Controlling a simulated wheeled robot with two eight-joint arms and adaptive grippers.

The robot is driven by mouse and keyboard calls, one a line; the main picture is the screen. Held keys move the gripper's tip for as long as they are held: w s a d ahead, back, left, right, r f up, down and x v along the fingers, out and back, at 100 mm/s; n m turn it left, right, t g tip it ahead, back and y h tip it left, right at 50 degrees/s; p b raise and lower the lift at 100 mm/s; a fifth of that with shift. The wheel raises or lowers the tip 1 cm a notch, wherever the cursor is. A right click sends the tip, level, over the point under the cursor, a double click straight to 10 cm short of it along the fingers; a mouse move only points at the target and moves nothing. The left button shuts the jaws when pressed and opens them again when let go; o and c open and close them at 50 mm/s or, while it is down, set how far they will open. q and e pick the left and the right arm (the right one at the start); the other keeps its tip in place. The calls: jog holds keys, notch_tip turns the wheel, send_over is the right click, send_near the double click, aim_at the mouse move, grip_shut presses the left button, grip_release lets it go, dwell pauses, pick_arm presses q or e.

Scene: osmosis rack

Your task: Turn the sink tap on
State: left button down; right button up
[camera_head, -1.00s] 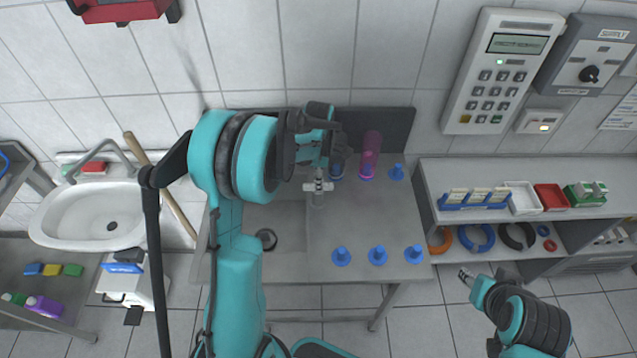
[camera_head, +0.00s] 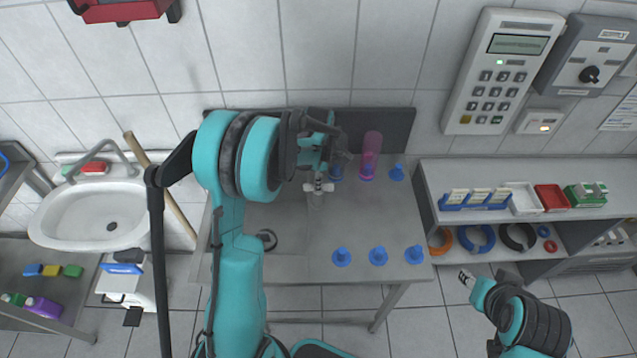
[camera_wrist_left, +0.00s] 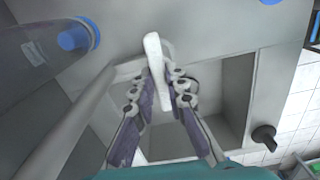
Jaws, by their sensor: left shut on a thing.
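The tap (camera_head: 317,188) with its pale cross-shaped handle stands at the right edge of the steel sink basin (camera_head: 287,222) in the head view. My left gripper (camera_head: 335,152) reaches over it from behind, and the arm hides part of the basin. In the left wrist view the two fingers (camera_wrist_left: 163,85) are shut on a white handle bar (camera_wrist_left: 155,62), one on each side. A grey pipe (camera_wrist_left: 85,115) runs below left of it. My right gripper (camera_head: 466,278) is apart, low at the right; its fingers are too small to read.
Blue-capped pieces (camera_head: 378,256) stand on the worktop right of the tap. A shelf (camera_head: 590,225) stands at the right.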

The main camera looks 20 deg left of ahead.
pick_arm(q)
jog(key=m+b, duration=0.1)
jog(key=m, duration=0.2)
jog(key=shift+f, duration=0.15)
jog(key=shift+s+m+b, duration=0.1)
jog(key=shift+m+b, duration=0.5)
jog(key=shift+m, duration=0.9)
jog(key=c, duration=1.5)
grip_release()
jog(key=shift+c, duration=0.2)
notch_tip(320, 180, up, 12)
